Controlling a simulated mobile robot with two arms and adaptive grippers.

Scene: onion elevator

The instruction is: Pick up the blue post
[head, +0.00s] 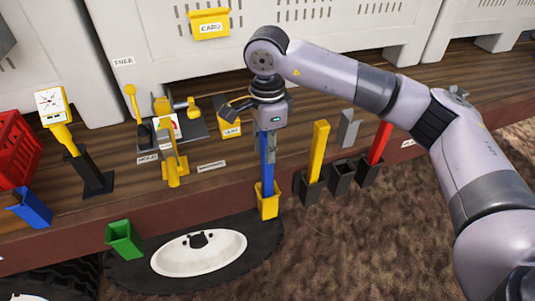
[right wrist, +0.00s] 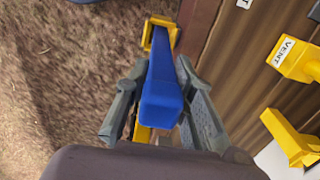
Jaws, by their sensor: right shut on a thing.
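The blue post (head: 268,158) stands upright in a yellow holder (head: 267,200) on the edge of the wooden deck in the head view. My right gripper (head: 267,138) comes down from above and is shut around the upper part of the post. In the right wrist view the blue post (right wrist: 162,88) lies between the two fingers of the right gripper (right wrist: 163,108), and its lower end runs down to the yellow holder (right wrist: 160,30). My left gripper is not in view.
A yellow post (head: 318,150), a grey post (head: 348,128) and a red post (head: 379,143) stand in dark holders to the right. A green holder (head: 123,240) and a blue holder (head: 32,208) are on the left. A gauge (head: 50,103) and yellow levers stand behind.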

